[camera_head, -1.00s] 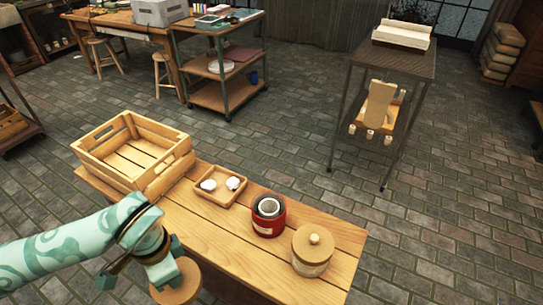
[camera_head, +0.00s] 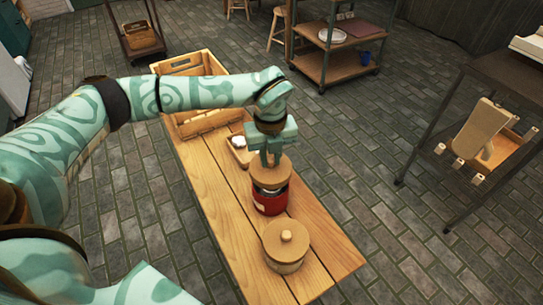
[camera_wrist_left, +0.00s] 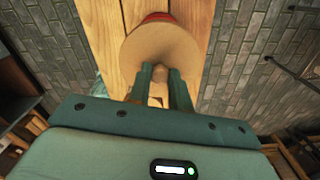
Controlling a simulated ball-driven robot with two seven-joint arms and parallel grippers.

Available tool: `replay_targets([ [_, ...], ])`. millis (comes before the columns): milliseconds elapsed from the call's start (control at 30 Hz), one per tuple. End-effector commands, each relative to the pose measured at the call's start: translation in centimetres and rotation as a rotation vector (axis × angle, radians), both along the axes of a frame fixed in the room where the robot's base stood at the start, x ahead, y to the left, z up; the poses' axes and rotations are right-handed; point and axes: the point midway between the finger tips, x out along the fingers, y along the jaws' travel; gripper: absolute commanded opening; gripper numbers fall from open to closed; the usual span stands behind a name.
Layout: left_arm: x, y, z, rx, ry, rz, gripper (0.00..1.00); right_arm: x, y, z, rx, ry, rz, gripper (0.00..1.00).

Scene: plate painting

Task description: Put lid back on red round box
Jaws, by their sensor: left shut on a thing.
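The red round box (camera_head: 270,203) stands on the wooden table (camera_head: 228,222), in the middle of the head view. A round wooden lid (camera_head: 271,172) is right above it, with a dark and grey band of the box's contents or inner rim showing below the lid. My left gripper (camera_head: 267,158) is shut on the lid's knob from above. In the left wrist view the gripper (camera_wrist_left: 163,75) holds the lid (camera_wrist_left: 160,45), which covers most of the box; a red edge (camera_wrist_left: 158,17) shows past it. I cannot tell whether lid and box touch. My right gripper is not in view.
A round box with its own wooden lid (camera_head: 286,243) stands close in front of the red box. A small tray (camera_head: 240,150) with white items and a wooden crate (camera_head: 190,120) are behind, partly hidden by my arm. A shelf cart (camera_head: 500,125) stands at the right.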

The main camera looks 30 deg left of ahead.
Motion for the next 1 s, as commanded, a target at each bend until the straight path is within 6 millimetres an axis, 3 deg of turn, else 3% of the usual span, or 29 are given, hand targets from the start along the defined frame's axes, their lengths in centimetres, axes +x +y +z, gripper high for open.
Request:
replay_targets([
  [400, -0.1, 0.0, -4.5, 0.000, 0.006, 0.002, 0.00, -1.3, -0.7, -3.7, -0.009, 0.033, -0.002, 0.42],
  [700, 0.0, 0.0, -6.0, 0.000, 0.000, 0.003, 0.00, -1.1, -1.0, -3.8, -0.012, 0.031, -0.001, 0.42],
  [1000, -0.1, 0.0, -6.1, 0.000, 0.000, 0.004, 0.00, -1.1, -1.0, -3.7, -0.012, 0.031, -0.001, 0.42],
])
